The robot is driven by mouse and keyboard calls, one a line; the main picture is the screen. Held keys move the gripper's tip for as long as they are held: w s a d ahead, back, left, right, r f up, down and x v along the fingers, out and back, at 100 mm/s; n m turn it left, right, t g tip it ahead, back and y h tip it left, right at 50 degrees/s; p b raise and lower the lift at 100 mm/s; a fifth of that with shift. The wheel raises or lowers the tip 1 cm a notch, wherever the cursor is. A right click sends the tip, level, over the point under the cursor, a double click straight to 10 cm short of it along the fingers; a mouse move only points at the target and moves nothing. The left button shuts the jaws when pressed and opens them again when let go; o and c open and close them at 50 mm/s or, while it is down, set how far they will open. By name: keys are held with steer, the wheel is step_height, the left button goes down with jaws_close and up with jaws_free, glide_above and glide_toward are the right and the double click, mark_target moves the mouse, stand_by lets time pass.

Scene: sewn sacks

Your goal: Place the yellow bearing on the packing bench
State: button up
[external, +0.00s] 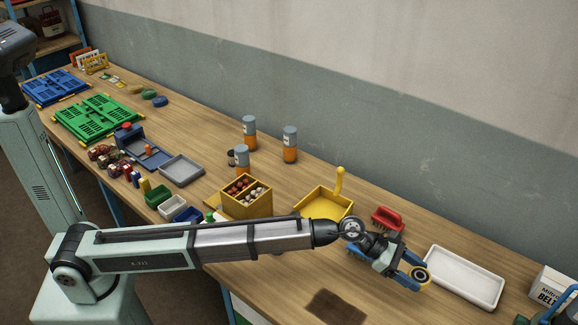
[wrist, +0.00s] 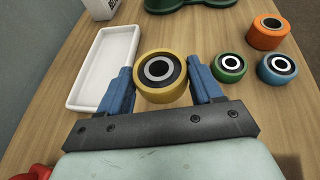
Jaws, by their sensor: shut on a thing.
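The yellow bearing (wrist: 160,92) is a thick yellow ring with a dark inner band and a pale metal centre. My gripper (wrist: 160,76) has its two blue fingers shut on either side of it. In the external view the yellow bearing (external: 421,275) shows at the end of my gripper (external: 414,274), just left of the white tray. The long wooden bench (external: 262,290) lies below. The gap between the bearing and the wood cannot be judged clearly.
A white tray (external: 465,276) lies beside my gripper. Orange (wrist: 267,32), green (wrist: 229,67) and blue (wrist: 277,68) bearings stand to the right in the wrist view. A dark patch (external: 336,307) marks otherwise clear front wood.

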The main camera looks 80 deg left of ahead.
mark_target(405, 296)
steer(key=shift+w+a+r+n+y, duration=0.2)
steer(key=shift+w+r+n+y, duration=0.1)
steer(key=shift+w+r, duration=0.1)
steer(key=shift+t, duration=0.3)
steer(key=shift+f, duration=5)
steer(key=shift+f, duration=0.15)
steer(key=o, duration=1.3)
steer(key=shift+s+a+r, duration=0.15)
steer(key=shift+s+r, duration=0.05)
steer(key=shift+s, duration=0.05)
steer(key=v, duration=1.1)
steer(key=shift+s+r, duration=0.2)
steer(key=shift+r, duration=0.05)
